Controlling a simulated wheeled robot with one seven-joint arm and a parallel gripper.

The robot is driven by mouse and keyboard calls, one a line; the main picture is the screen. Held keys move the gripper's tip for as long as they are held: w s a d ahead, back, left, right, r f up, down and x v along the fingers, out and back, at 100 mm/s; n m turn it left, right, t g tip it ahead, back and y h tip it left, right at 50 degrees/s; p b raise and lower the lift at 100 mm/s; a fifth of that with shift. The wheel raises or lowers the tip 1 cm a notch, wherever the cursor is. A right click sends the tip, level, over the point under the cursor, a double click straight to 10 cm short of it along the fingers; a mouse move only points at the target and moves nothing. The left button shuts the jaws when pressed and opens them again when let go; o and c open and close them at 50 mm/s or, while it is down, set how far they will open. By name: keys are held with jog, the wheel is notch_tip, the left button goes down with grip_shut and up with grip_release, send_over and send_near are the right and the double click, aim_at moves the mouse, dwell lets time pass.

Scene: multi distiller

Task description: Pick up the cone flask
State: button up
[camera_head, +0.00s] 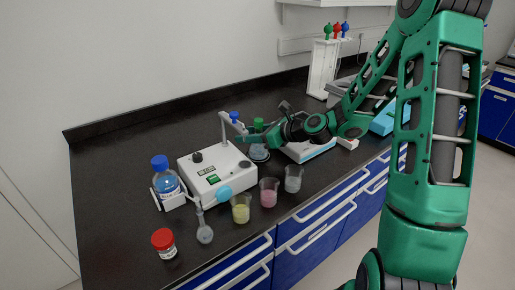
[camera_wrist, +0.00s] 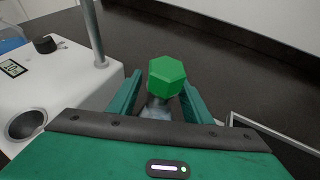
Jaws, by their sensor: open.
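The cone flask (camera_head: 259,154) stands on the dark bench just right of the white distiller, with a green stopper (camera_head: 258,123) on top. In the wrist view the green hexagonal stopper (camera_wrist: 167,76) shows from above, with a little of the clear flask (camera_wrist: 155,109) below it. My gripper (camera_head: 248,139) is at the flask's neck. In the wrist view my gripper (camera_wrist: 160,94) is open, with one finger on each side of the flask. Gaps show beside the stopper. The lower flask is hidden in the wrist view by my gripper's body.
The white distiller (camera_head: 205,179) with its metal rod stands close on the left. Beakers of yellow (camera_head: 241,209), pink (camera_head: 268,193) and grey (camera_head: 293,180) contents stand in front. A blue-capped bottle (camera_head: 165,182) and red-capped jar (camera_head: 164,243) are farther left. A white device (camera_head: 308,151) is close right.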

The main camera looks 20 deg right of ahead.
grip_shut()
notch_tip(320, 180, up, 10)
dwell(0.6)
